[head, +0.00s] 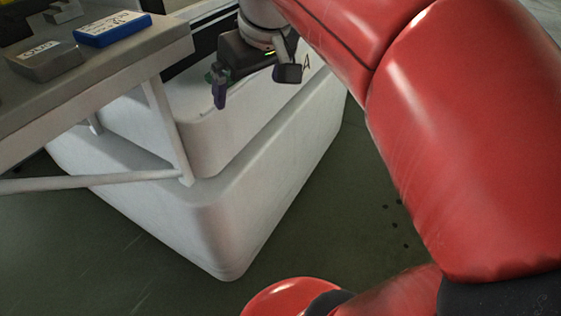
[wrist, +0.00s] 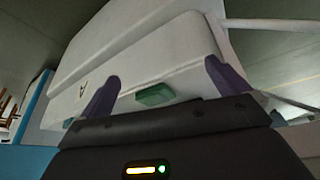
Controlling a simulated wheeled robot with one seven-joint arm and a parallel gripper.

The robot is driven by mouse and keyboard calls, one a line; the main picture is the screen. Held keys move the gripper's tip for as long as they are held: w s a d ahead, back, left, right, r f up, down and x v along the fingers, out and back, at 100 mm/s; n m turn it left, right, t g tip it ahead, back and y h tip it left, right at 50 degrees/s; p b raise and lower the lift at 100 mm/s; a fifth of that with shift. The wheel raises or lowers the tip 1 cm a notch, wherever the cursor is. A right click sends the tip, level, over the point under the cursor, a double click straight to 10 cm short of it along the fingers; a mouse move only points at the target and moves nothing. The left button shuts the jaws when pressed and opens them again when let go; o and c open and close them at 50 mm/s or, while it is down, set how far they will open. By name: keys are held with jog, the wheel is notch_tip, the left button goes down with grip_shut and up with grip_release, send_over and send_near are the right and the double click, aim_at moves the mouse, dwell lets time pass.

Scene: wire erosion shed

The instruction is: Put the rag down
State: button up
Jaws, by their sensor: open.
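My gripper (head: 218,90) hangs over the ledge of the white machine (head: 255,150) in the head view. In the wrist view its two purple fingers (wrist: 163,72) are spread wide apart. A small green folded piece, which looks like the rag (wrist: 154,95), lies between the fingers against the white surface. Its lower edge is partly hidden by the gripper body. Neither finger visibly grips it. In the head view only a bit of green shows beside the near finger, and I cannot tell its full outline.
A grey table (head: 110,75) at the left carries a blue labelled box (head: 113,29) and a grey labelled block (head: 45,60). Its leg and brace stand close to the white machine. The dark floor (head: 340,220) in front is clear, apart from a few small dark spots.

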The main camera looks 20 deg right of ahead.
jog(key=s+f+m+t, duration=0.1)
jog(key=s+f+m, duration=0.2)
jog(key=s+f, duration=0.9)
notch_tip(320, 180, down, 2)
jog(key=shift+s+f+h, duration=0.1)
jog(key=shift+s+h, duration=0.3)
